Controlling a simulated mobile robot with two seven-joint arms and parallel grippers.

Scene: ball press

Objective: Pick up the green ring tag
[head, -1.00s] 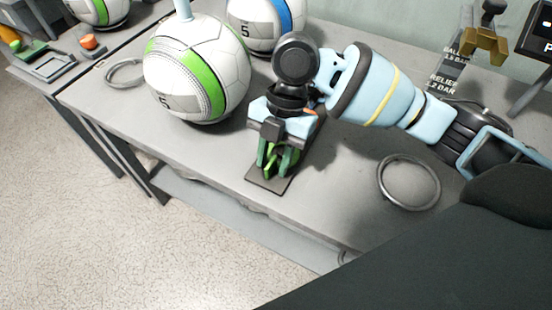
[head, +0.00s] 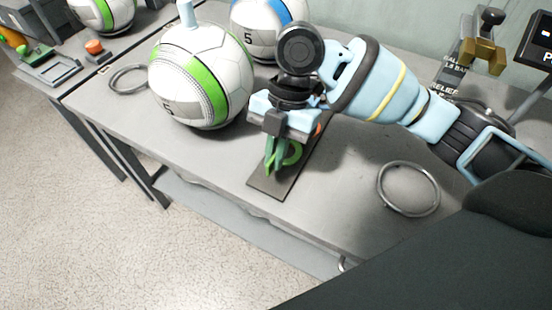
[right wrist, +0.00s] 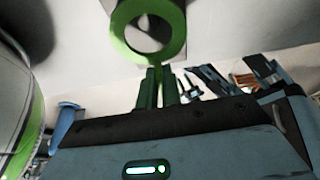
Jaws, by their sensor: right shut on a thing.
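The green ring tag (head: 292,152) is between the fingers of my right gripper (head: 276,160) in the head view. In the right wrist view the tag shows as a flat green ring (right wrist: 122,40) with a round hole, its narrow end between the dark green fingertips (right wrist: 159,84). My right gripper is shut on it, above a thin dark grey mat (head: 268,186) on the table. My left gripper is not in view.
A white ball with a green band (head: 200,75) stands left of my right gripper, with another ball (head: 268,30) behind. Metal rings (head: 408,188) and (head: 128,79) lie on the grey table (head: 345,222). The table's front edge is close to the mat.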

